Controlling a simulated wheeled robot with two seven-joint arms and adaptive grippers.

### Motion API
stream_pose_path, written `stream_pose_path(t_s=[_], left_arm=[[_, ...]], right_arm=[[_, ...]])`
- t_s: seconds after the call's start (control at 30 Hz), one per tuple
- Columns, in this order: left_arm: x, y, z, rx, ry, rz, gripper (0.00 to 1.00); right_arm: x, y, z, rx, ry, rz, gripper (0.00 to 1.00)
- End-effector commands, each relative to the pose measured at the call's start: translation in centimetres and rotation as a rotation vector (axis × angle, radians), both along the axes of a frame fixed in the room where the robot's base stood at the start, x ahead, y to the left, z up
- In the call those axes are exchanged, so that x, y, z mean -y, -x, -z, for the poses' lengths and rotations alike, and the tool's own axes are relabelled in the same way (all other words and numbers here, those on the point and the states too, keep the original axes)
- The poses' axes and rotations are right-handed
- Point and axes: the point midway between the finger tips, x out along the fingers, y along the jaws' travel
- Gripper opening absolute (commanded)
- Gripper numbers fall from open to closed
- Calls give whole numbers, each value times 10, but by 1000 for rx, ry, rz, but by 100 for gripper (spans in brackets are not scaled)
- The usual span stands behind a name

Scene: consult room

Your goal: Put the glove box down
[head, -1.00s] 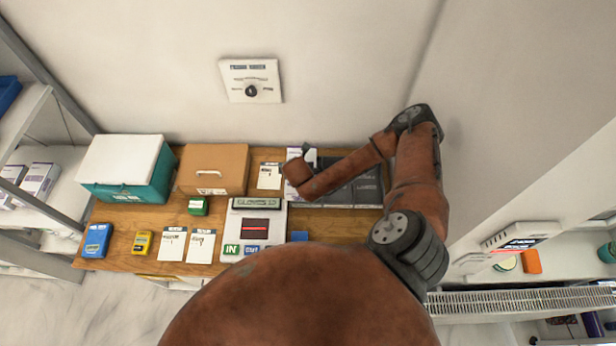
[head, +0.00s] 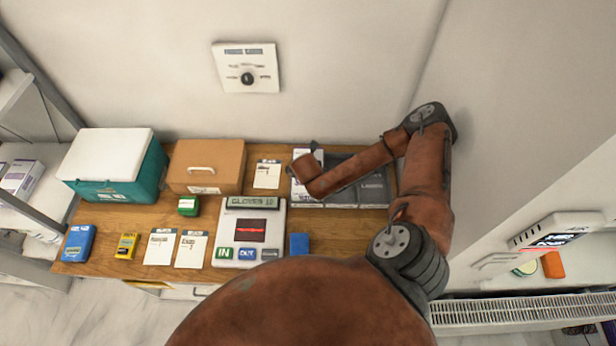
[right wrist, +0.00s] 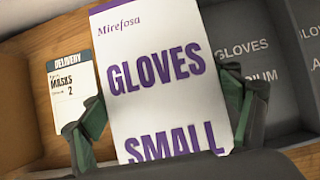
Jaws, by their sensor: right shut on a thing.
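The glove box (right wrist: 155,75) is white with purple lettering, "Mirefosa GLOVES SMALL". My right gripper (right wrist: 163,112) is shut on it, with one green-padded finger at each side. In the head view the box (head: 299,192) is mostly hidden by my right wrist, at the left end of a dark grey divided organizer (head: 342,192). Compartments marked gloves medium and large show right of the box in the right wrist view (right wrist: 238,50). I cannot tell whether the box rests in the end compartment or hangs above it. My left gripper is not in view.
A "MASKS 2" delivery card (right wrist: 70,88) lies left of the box. A brown case (head: 225,165), a teal-and-white box (head: 110,165) and a counter device reading "GLOVES 10" (head: 252,230) share the wooden table (head: 130,215). A wall stands behind.

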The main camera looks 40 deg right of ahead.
Motion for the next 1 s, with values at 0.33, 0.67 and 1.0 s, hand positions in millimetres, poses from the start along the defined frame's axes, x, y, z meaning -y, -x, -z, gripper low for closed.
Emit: stream_pose_path(t_s=[0.33,0.67,1.0], left_arm=[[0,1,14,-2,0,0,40],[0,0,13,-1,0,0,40],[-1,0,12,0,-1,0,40]], right_arm=[[1,-1,8,3,2,1,44],[0,-1,15,2,1,-1,44],[-1,2,25,-6,-2,-1,86]])
